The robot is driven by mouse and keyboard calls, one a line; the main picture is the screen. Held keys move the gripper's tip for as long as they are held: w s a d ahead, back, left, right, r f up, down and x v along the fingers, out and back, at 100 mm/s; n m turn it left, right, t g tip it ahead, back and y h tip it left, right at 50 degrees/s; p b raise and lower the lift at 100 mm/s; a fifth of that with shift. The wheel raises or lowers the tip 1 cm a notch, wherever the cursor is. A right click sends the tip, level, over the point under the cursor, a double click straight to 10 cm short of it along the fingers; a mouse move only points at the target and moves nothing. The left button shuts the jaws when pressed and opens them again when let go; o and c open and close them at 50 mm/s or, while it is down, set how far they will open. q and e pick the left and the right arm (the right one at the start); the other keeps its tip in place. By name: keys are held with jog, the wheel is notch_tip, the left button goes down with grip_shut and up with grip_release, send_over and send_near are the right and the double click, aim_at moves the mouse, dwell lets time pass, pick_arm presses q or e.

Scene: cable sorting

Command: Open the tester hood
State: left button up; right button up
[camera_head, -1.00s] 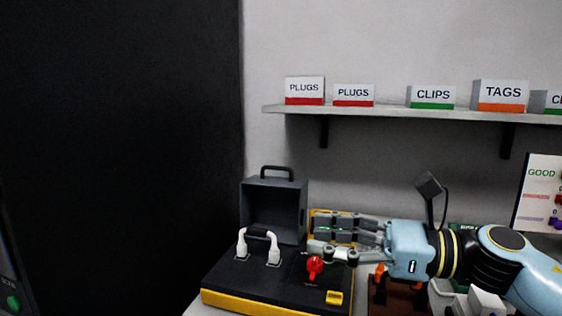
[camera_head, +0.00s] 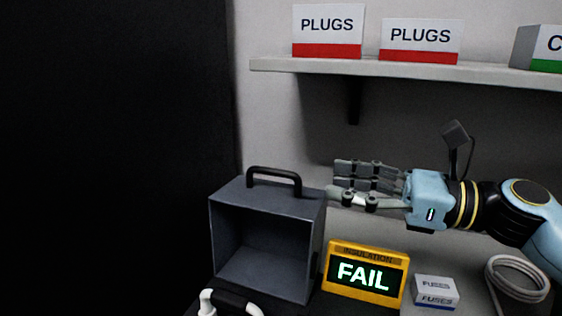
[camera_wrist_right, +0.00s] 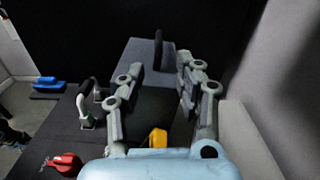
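The tester hood (camera_head: 265,203) is a dark grey box with a black handle (camera_head: 273,175) on top. It stands swung back, its open side facing me. In the wrist view the hood (camera_wrist_right: 140,52) and its handle lie beyond my fingers. The tester's white-posted bar (camera_head: 232,299) shows at the bottom edge; its yellow display (camera_head: 366,272) reads FAIL. My right gripper (camera_head: 338,180) is beside the hood's upper right edge, fingers pointing left. In the wrist view the right gripper (camera_wrist_right: 158,95) has its fingers apart with nothing between them. My left gripper is not in view.
A fuses box (camera_head: 436,291) and a coiled pale cable (camera_head: 517,279) are right of the display. A shelf (camera_head: 400,69) with labelled boxes hangs above. A red switch (camera_wrist_right: 64,163) is at lower left in the wrist view. A dark panel (camera_head: 120,150) fills the left.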

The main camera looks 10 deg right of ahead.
aim_at(284, 173)
jog(key=p+x, duration=0.2)
jog(key=x, duration=0.7)
jog(key=shift+w+a+r+p, duration=0.15)
jog(key=shift+r+p, duration=0.05)
jog(key=shift+p, duration=0.2)
jog(key=shift+w+a+f, duration=0.1)
jog(key=shift+w+a, duration=0.2)
jog(key=shift+a, duration=0.25)
grip_shut()
